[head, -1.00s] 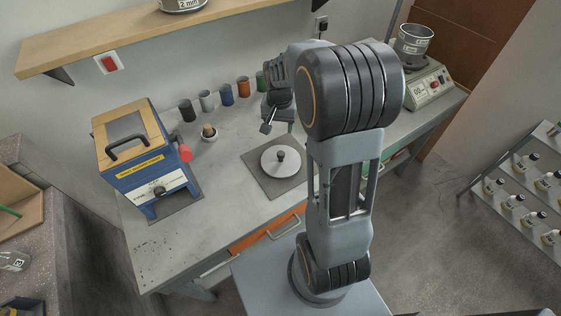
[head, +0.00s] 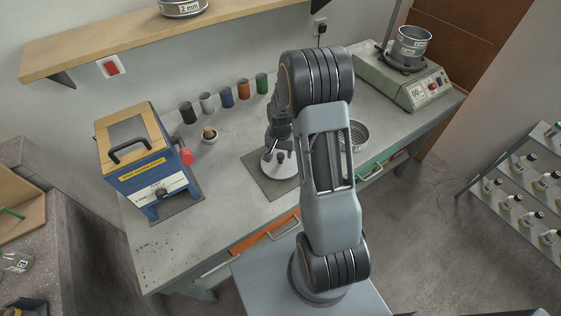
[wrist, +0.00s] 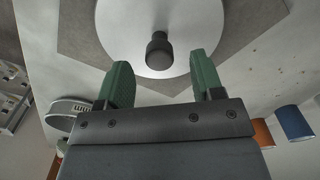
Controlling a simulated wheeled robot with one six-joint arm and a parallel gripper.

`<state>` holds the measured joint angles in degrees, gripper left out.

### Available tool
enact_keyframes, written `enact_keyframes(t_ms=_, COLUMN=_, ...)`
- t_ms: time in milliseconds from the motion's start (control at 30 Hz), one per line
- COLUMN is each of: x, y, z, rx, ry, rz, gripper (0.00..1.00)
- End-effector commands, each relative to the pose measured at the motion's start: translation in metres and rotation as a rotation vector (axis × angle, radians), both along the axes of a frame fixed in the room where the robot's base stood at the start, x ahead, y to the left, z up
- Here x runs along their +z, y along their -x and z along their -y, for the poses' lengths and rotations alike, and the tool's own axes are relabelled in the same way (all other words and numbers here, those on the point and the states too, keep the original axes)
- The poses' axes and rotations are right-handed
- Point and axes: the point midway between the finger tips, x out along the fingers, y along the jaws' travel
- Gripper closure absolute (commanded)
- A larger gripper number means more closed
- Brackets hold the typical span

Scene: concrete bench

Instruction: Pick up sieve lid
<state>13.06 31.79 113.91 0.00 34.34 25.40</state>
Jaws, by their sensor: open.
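The sieve lid (head: 270,170) is a pale round disc with a dark knob on top, lying on a grey mat (head: 262,185) on the bench. In the head view my arm and gripper cover part of it. In the wrist view the lid (wrist: 120,35) fills the upper middle, with its black knob (wrist: 159,50) near the gap between my fingers. My gripper (wrist: 160,80) is open with its two green fingers apart. The gripper (head: 281,155) is above the lid in the head view, and nothing is between the fingers.
A blue box machine (head: 150,165) with a wooden top stands left. A sieve (head: 357,136) sits right of my arm. A sieve shaker (head: 405,80) stands at the far right.

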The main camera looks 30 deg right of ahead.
Motion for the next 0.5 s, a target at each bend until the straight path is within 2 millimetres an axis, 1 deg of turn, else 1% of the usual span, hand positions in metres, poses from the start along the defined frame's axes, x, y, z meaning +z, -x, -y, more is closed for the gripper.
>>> enact_keyframes(t_ms=100, x=-0.015, y=0.001, z=0.0, rx=0.0, ry=-0.001, rz=-0.003, gripper=0.39)
enact_keyframes(t_ms=200, x=-0.023, y=0.001, z=0.0, rx=0.0, ry=0.0, rz=-0.001, gripper=0.39)
enact_keyframes(t_ms=300, x=-0.027, y=0.0, z=0.0, rx=0.0, ry=0.0, rz=0.0, gripper=0.39)
enact_keyframes(t_ms=500, x=-0.028, y=0.0, z=0.0, rx=0.0, ry=0.001, rz=0.001, gripper=0.39)
